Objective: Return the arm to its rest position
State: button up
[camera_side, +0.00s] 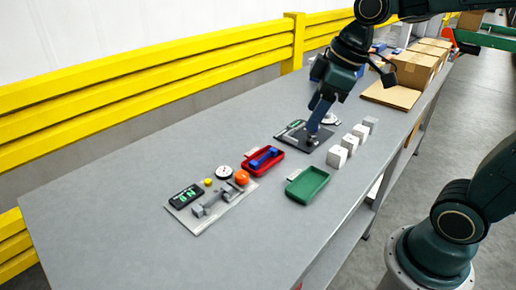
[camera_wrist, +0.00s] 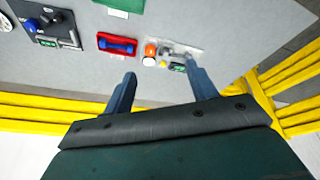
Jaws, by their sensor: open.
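My gripper (camera_side: 316,122) hangs from my dark green wrist over the far half of the grey table (camera_side: 130,185), its blue fingers pointing down. In the side view it overlaps a dark panel (camera_side: 291,131); I cannot tell its exact height. In the wrist view my gripper (camera_wrist: 160,82) shows two blue fingers spread apart with nothing between them. Beyond the fingers lie a red tray (camera_wrist: 104,45) with a blue part (camera_wrist: 119,44) in it, and a grey fixture plate (camera_wrist: 190,52) with an orange knob (camera_wrist: 151,49).
A green tray (camera_side: 308,185) and several white-grey blocks (camera_side: 337,156) stand near the table's front edge. Cardboard boxes (camera_side: 415,70) stand at the far right end. A yellow rail (camera_side: 150,85) runs along the back. The table's near left is clear.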

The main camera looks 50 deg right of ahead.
jog(key=shift+s, duration=0.1)
jog(key=s+d+f+m+t+h, duration=0.1)
jog(key=s+m, duration=0.5)
jog(key=s, duration=0.6)
jog(key=shift+d+t, duration=0.15)
jog(key=shift+t, duration=0.25)
jog(key=shift+w, duration=0.1)
dwell(0.5)
